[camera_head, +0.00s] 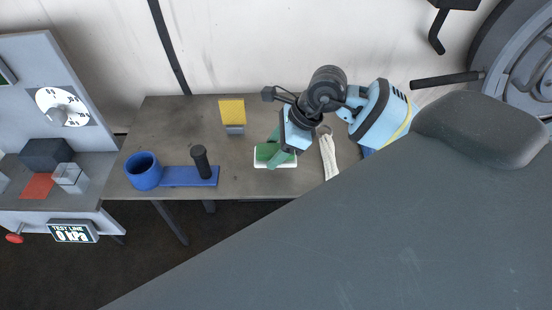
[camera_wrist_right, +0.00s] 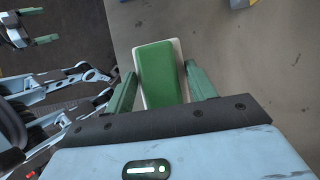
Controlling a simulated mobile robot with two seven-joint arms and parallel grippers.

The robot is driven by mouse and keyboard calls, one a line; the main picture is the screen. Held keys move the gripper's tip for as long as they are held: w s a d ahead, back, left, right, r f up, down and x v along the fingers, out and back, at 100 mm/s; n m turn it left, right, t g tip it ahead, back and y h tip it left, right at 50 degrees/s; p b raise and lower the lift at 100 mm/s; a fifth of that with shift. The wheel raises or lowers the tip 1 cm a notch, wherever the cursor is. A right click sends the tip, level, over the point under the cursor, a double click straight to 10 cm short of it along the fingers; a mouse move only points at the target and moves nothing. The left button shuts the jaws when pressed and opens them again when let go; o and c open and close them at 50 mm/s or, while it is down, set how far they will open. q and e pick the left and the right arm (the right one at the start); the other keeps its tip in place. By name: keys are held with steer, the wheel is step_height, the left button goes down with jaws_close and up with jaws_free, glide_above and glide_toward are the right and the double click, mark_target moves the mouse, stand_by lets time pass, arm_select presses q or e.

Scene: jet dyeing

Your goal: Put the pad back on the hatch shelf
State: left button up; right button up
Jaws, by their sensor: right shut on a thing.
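The pad (camera_head: 266,152) is a green block; a white, round-cornered piece (camera_head: 262,164) shows beneath it on the grey bench. I cannot tell whether that piece is part of the pad or a separate dish. In the right wrist view the pad (camera_wrist_right: 162,75) lies between the green fingers. A round grey hatch (camera_head: 515,60) stands at the upper right. I cannot make out its shelf.
A yellow-topped block (camera_head: 232,112), a blue cup (camera_head: 143,171) and a blue base with a black upright handle (camera_head: 201,162) stand on the bench (camera_head: 180,120). A white cloth-like strip (camera_head: 328,155) lies right of my gripper. A gauge panel (camera_head: 50,80) stands left.

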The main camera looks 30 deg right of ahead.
steer(key=shift+f, duration=0.15)
step_height(320, 180, down, 3)
steer(key=shift+f, duration=0.35)
steer(key=shift+f, duration=0.2)
steer(key=o, duration=1.1)
steer(key=shift+c, duration=0.2)
steer(key=shift+r, duration=0.15)
